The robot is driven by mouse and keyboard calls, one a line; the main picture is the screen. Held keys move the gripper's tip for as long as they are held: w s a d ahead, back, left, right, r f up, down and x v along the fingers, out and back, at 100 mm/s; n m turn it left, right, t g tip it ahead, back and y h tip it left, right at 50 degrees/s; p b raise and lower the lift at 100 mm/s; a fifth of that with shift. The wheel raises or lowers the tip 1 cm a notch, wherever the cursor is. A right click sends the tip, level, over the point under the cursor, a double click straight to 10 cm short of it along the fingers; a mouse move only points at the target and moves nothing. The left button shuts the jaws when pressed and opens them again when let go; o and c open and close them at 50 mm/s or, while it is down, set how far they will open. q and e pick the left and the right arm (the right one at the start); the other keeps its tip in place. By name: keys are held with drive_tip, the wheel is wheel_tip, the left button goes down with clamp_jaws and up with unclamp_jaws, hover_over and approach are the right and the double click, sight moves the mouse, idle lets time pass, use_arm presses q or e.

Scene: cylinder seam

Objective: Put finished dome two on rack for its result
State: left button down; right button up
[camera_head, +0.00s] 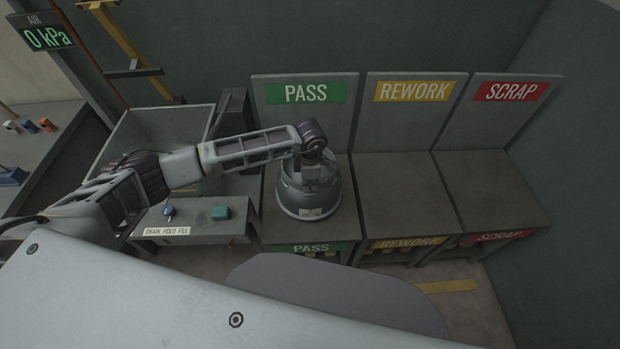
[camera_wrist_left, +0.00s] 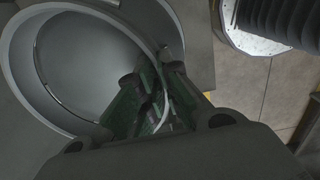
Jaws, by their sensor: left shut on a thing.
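A grey metal dome (camera_head: 309,190) with a small white label low on its front sits at the PASS place of the rack (camera_head: 273,230). It appears upright, and I cannot tell whether its full weight rests on the shelf. My left gripper (camera_head: 316,172) comes down from above and is shut on the top of the dome. In the left wrist view, the green-padded fingers (camera_wrist_left: 150,100) close at the edge of the round grey dome (camera_wrist_left: 85,60). The exact grip spot is partly hidden by the wrist. My right gripper is in neither view.
The REWORK place (camera_head: 405,200) and the SCRAP place (camera_head: 490,190) to the right are empty. An open grey tank (camera_head: 140,135) and a DRAIN HOLD FILL panel (camera_head: 185,232) stand to the left. An AIR display (camera_head: 45,38) reads 0 kPa.

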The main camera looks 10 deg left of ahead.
use_arm(q)
drive_tip(key=shift+w, duration=0.15)
drive_tip(key=shift+f, duration=0.1)
drive_tip(key=c, duration=1.7)
unclamp_jaws()
drive_tip(key=shift+f, duration=0.1)
drive_tip(key=shift+o, duration=0.4)
drive_tip(key=shift+s, duration=0.2)
wheel_tip(320, 180, up, 7)
drive_tip(key=shift+r+b, duration=0.1)
drive_tip(key=shift+b, duration=0.4)
drive_tip(key=shift+s+r+b, duration=0.15)
drive_tip(key=shift+r+b, duration=0.15)
drive_tip(key=shift+r, duration=2.15)
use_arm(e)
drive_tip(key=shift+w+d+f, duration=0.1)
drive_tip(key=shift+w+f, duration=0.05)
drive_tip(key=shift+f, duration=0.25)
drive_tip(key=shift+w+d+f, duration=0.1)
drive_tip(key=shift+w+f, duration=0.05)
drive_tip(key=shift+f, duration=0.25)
